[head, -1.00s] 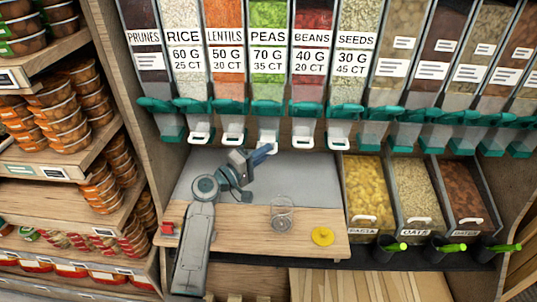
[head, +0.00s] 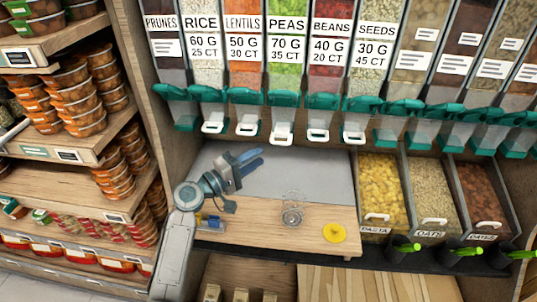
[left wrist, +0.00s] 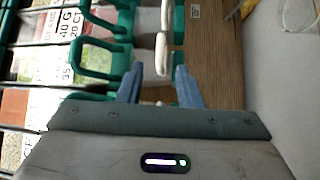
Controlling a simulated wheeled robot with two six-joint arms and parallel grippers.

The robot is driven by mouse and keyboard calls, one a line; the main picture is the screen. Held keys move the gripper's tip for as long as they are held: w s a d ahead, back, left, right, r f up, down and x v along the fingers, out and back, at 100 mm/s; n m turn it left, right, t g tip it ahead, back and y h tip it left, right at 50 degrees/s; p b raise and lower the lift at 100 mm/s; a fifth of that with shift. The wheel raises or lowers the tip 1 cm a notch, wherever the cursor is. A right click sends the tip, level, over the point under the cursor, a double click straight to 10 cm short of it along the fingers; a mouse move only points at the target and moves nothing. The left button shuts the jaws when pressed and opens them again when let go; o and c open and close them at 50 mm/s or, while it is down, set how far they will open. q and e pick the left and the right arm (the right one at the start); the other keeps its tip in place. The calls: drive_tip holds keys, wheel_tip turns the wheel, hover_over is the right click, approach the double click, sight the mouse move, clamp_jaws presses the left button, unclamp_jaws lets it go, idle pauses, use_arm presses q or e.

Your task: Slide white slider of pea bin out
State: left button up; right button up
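The pea bin (head: 287,60) holds green peas behind its PEAS label. Its white slider (head: 281,133) hangs under the green spout in the head view. My left gripper (head: 260,159) is below and left of this slider, its blue fingers apart and pointing right. In the left wrist view the two fingers (left wrist: 160,70) are open, with a white slider (left wrist: 162,50) showing between and beyond the tips. It appears to be the pea one. I cannot tell whether the fingers touch it. My right gripper is not in view.
White sliders of the lentils bin (head: 246,129) and beans bin (head: 317,136) flank it closely. A clear glass (head: 292,215) and a yellow disc (head: 335,233) are on the wooden counter (head: 265,240). Open pasta, oats and dates bins stand to the right. Stacked containers (head: 75,100) fill the left shelves.

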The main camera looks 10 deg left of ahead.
use_arm(q)
drive_tip(key=v, duration=0.3)
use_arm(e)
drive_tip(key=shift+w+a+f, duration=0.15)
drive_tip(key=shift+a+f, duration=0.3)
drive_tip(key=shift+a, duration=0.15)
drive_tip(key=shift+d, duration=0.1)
